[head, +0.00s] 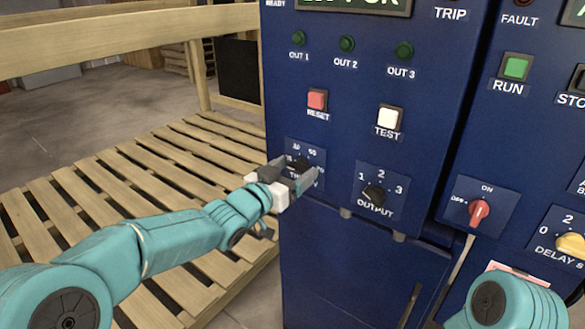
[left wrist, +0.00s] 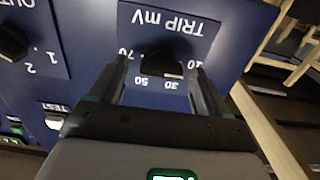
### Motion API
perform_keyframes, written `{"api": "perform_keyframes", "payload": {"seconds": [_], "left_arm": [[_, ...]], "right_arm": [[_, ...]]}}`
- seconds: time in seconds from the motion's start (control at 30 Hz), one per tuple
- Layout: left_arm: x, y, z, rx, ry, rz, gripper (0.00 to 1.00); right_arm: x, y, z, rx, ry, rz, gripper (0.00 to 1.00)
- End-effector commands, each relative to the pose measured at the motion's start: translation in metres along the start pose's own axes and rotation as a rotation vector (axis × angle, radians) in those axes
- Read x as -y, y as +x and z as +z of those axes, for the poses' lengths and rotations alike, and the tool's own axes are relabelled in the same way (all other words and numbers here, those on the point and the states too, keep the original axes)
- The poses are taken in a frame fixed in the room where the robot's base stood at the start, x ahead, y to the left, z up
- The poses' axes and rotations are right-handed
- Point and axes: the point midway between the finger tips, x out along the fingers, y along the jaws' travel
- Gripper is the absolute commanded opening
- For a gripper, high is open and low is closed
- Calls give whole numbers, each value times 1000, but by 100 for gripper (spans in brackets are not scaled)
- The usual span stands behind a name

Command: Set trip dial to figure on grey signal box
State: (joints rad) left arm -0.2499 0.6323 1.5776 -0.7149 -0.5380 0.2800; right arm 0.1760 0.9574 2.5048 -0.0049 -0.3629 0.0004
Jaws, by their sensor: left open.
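The trip dial is a black knob on a blue panel. It shows in the left wrist view (left wrist: 160,64), upside down, under the label TRIP mV with figures 10, 30, 50 and 70. A pale mark on its edge lies near the 30. In the head view the trip dial (head: 298,163) is partly hidden by my left gripper (head: 300,179). My left gripper (left wrist: 158,78) is open, with one finger on each side of the dial and small gaps showing. I see no grey signal box. My right gripper is out of view.
The blue cabinet also carries an OUTPUT dial (head: 374,194), a red RESET button (head: 317,99) and a white TEST button (head: 389,118). A second blue cabinet with a red switch (head: 479,211) stands at right.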

Motion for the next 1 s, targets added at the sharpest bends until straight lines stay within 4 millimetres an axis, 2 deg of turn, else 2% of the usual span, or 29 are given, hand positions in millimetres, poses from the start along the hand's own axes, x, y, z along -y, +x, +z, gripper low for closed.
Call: {"api": "perform_keyframes", "payload": {"seconds": [0.3,0.33,0.5,0.77,1.0], "left_arm": [[3,5,0,0,-1,-1,77],[3,5,0,0,-1,-1,73],[4,4,0,0,-1,-2,20],[4,4,1,1,13,-1,21],[3,5,4,0,114,1,21]], "right_arm": [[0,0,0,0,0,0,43],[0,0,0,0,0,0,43],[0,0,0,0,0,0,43],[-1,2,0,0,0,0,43],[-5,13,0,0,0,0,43]]}}
